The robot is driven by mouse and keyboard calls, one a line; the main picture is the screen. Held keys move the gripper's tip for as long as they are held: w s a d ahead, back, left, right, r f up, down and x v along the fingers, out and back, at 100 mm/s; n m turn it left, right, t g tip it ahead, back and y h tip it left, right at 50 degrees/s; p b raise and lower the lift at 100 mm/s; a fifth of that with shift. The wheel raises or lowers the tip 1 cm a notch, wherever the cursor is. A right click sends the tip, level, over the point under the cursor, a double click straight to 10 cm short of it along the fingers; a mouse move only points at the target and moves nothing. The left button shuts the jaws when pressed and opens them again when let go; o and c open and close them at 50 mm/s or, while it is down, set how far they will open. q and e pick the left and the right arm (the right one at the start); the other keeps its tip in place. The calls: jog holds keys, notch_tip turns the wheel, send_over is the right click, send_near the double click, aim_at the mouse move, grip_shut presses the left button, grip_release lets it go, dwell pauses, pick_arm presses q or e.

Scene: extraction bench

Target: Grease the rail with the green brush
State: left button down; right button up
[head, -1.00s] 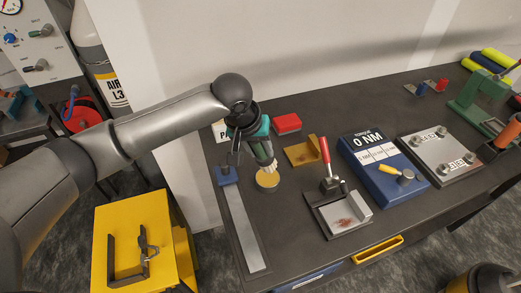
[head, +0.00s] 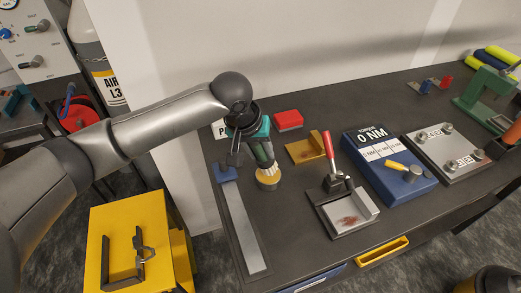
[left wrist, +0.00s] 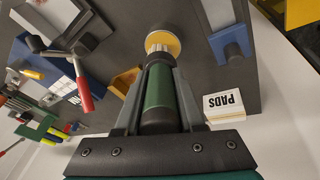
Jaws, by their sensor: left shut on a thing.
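My left gripper (head: 254,143) is shut on the green brush (left wrist: 160,95), which hangs with its pale bristles (head: 267,172) down. The bristle end is at the round tin of yellow grease (head: 268,183); in the left wrist view the bristles overlap the tin's yellow surface (left wrist: 163,42). I cannot tell how deep they sit. The rail (head: 243,222), a long flat grey metal strip, lies left of the tin, with a blue block (head: 226,173) at its far end. It also shows in part in the left wrist view (left wrist: 220,12). My right gripper is not in view.
A red box (head: 288,120) and a yellow bracket (head: 305,150) stand behind and right of the tin. A red-handled clamp fixture (head: 340,205) and a blue torque tester (head: 385,165) are further right.

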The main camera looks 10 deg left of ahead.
aim_at(260, 161)
pick_arm(q)
jog(key=shift+f, duration=0.7)
dwell(0.6)
jog(key=shift+s+f+p, duration=0.1)
jog(key=shift+p, duration=0.4)
dwell(2.4)
notch_tip(260, 161, up, 5)
jog(key=p, duration=0.7)
jog(key=shift+r, duration=0.2)
jog(key=shift+r+p, duration=0.8)
jog(key=shift+r, duration=0.15)
jog(key=shift+f, duration=0.1)
